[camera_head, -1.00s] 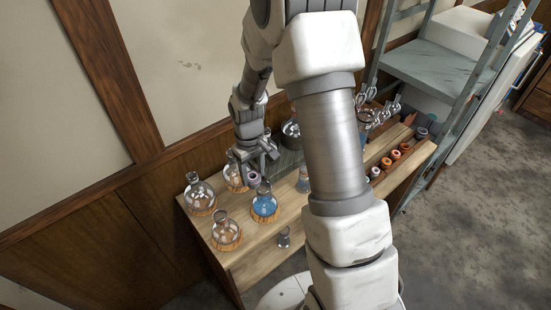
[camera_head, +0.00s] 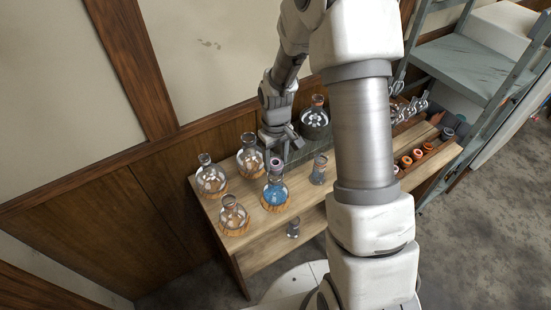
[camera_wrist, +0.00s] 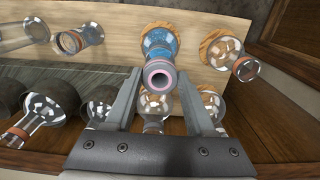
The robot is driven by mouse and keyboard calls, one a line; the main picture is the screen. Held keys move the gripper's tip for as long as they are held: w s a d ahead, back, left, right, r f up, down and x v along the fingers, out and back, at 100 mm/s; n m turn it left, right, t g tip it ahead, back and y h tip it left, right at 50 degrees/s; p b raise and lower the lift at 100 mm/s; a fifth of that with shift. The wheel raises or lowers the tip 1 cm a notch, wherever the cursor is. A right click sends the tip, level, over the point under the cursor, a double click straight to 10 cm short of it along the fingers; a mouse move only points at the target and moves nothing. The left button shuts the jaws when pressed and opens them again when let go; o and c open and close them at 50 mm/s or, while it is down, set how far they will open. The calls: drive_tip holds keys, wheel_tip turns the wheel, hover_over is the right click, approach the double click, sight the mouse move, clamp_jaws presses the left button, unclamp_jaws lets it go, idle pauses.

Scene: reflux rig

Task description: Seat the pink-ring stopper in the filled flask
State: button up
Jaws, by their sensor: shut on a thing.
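My gripper (camera_head: 280,157) is shut on the pink-ring stopper (camera_head: 276,164). In the wrist view the stopper's pink ring (camera_wrist: 159,77) shows between the two fingers, facing the camera. The filled flask (camera_head: 275,194) holds blue liquid and stands on a cork ring on the bench. The stopper is over this flask's neck in the head view. In the wrist view the blue flask (camera_wrist: 160,42) lies behind the stopper, in line with it. The stopper hides the flask's mouth, so I cannot tell whether they touch.
Clear flasks stand close by on the left: one at the back (camera_head: 249,160), one far left (camera_head: 211,179) and one in front (camera_head: 233,216). A small glass vessel (camera_head: 319,170) stands to the right. A dark-bottomed round flask (camera_head: 315,122) is at the back.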

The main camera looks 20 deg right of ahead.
sight(276, 167)
drive_tip(key=shift+f+b, duration=0.95)
drive_tip(key=shift+f, duration=0.2)
drive_tip(key=shift+f, duration=0.15)
drive_tip(key=shift+f+b, duration=0.35)
drive_tip(key=shift+b, duration=0.15)
drive_tip(key=o, duration=1.2)
wheel_tip(276, 167, up, 18)
drive_tip(key=shift+f, duration=0.25)
